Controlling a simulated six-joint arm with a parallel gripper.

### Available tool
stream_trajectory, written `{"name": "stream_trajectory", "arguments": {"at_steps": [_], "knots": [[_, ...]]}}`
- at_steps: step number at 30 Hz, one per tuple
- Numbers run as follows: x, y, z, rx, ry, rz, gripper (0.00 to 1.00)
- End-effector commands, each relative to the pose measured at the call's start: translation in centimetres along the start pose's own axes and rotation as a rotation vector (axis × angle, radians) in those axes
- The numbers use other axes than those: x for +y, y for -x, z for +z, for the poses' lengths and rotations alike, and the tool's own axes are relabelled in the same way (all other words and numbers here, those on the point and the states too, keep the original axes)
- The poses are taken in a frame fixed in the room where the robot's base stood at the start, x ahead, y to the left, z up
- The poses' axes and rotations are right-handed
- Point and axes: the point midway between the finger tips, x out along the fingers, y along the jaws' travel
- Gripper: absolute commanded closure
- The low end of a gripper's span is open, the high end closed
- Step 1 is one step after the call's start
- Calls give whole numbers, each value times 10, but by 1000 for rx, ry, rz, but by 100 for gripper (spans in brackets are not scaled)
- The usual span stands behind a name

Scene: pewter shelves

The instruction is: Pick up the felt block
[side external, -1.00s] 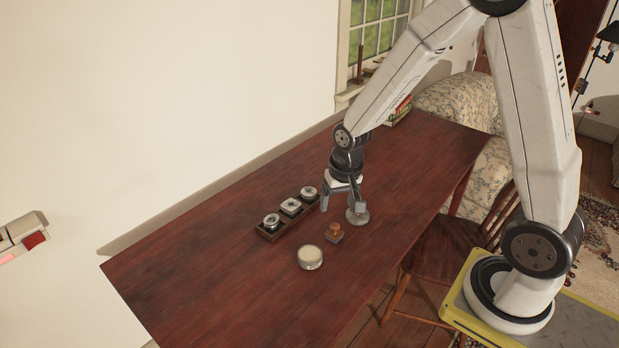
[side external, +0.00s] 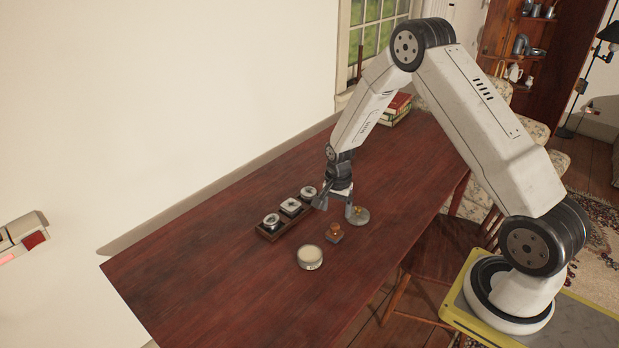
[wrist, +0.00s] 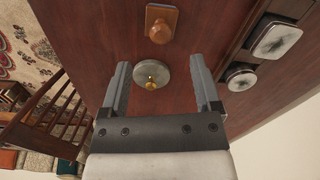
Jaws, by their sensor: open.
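No thing here is clearly the felt block. The likeliest match is a small block with a turned orange-brown wooden knob (side external: 334,234), standing alone on the dark red table; it also shows at the top of the wrist view (wrist: 159,24). A round grey disc with a brass knob (side external: 361,218) lies behind it. My gripper (side external: 336,206) is open and empty over the table, by the disc. In the wrist view the disc (wrist: 146,72) appears between my two fingers (wrist: 159,66), with the knobbed block beyond the fingertips.
A dark wooden tray (side external: 263,235) holding three pale pieces with dark tops stands left of my gripper. A round cream tin (side external: 310,257) stands nearer the front. Books (side external: 398,108) lie at the far end. The table's left part is clear.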

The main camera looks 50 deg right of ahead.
Motion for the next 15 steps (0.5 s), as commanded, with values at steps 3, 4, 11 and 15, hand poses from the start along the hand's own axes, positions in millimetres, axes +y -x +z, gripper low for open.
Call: {"name": "stream_trajectory", "arguments": {"at_steps": [3, 4, 11, 15], "knots": [[0, -4, 0, -1, 1, 1, 19], [0, -6, 0, -1, 2, 1, 19], [0, -22, 0, -1, 3, 1, 19], [0, -26, 0, 0, 3, 0, 19]]}}
